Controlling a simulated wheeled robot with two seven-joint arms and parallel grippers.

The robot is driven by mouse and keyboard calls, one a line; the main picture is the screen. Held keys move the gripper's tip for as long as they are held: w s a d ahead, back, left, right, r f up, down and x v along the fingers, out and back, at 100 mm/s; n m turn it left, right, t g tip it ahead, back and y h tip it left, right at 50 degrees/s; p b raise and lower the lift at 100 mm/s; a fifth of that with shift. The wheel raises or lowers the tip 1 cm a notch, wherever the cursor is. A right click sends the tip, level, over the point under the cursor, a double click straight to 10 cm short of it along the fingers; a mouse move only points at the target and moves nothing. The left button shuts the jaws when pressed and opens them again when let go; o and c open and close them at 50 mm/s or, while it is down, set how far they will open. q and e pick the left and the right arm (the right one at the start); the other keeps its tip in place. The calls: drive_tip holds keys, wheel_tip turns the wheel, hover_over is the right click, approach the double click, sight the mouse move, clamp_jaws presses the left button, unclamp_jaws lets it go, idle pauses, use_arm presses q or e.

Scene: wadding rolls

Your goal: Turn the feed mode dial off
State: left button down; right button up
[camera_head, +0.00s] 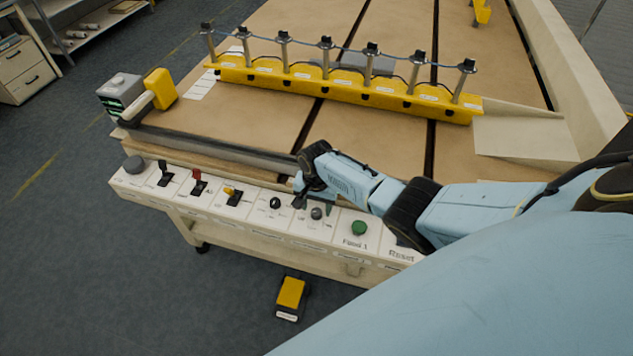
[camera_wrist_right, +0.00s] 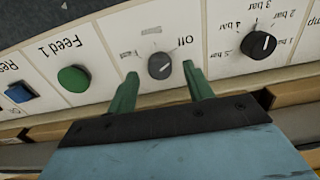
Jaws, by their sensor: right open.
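The feed mode dial is a small grey knob (camera_wrist_right: 160,66) on the white control panel (camera_wrist_right: 105,33), with the labels Off and Fast beside it. A light line on its face is too small to read for certain. It also shows in the head view as a grey knob (camera_head: 316,214). My right gripper (camera_wrist_right: 160,71) is open, its two green fingertips on either side of the dial. Contact with the dial cannot be told. In the head view my right gripper (camera_head: 317,207) is over the panel. My left gripper is not in view.
A black pressure knob (camera_wrist_right: 258,45) with bar markings and a green Feed 1 button (camera_wrist_right: 74,78) flank the dial. A blue button (camera_wrist_right: 19,93) lies farther left. Black, red and yellow levers (camera_head: 197,183) stand along the panel. A yellow pedal (camera_head: 291,295) is on the floor.

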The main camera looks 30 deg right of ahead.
sight(316, 211)
wheel_tip(316, 211, up, 12)
drive_tip(key=p, duration=0.2)
drive_tip(key=shift+f, duration=0.1)
idle(0.4)
